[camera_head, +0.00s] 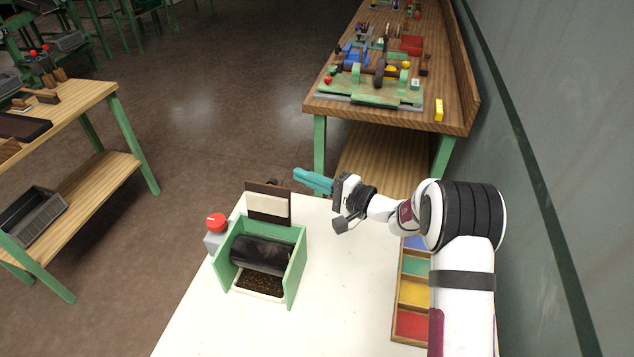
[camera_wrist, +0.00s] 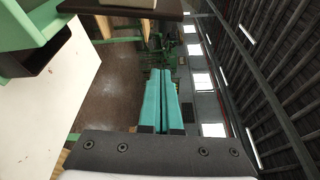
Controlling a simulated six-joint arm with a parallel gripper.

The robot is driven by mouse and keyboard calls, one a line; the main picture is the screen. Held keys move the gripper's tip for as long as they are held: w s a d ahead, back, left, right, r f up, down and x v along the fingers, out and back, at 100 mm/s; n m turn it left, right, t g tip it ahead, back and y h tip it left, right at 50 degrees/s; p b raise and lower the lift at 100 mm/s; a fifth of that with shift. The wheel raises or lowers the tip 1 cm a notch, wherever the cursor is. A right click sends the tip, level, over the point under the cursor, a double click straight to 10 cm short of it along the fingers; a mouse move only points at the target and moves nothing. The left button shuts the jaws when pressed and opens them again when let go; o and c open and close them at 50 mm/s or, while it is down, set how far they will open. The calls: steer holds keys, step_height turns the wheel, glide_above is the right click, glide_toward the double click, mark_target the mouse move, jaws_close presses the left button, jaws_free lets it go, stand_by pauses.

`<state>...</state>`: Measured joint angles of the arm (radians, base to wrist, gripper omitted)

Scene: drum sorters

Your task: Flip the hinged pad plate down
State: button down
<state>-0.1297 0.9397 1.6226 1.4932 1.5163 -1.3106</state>
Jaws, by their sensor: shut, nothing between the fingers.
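The hinged pad plate (camera_head: 268,203), dark brown with a cream pad, stands upright at the back of the green drum sorter (camera_head: 294,270). The sorter holds a black drum (camera_head: 262,255) over a tray of dark grains (camera_head: 260,284). My gripper (camera_head: 298,174) has teal fingers, shut and empty. In the camera_head view its tips point left, just right of and above the plate's top edge; the exact gap is unclear. The shut fingers (camera_wrist: 161,72) also show in the wrist view, with part of the dark plate (camera_wrist: 120,8) at the top, apart from them.
A grey box with a red button (camera_head: 216,222) stands left of the sorter. A wooden tray with coloured compartments (camera_head: 412,294) lies right, partly behind my arm. The white table (camera_head: 335,290) is clear between them. A wooden workbench (camera_head: 452,118) stands beyond.

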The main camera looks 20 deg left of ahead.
mark_target(270, 201)
steer(key=shift+s+a+r, duration=0.15)
steer(key=shift+s+a, duration=0.55)
steer(key=shift+a, duration=0.25)
steer(key=shift+s+a+r, duration=0.1)
steer(key=shift+s+a, duration=0.55)
steer(key=shift+a, duration=0.25)
steer(key=shift+s, duration=0.1)
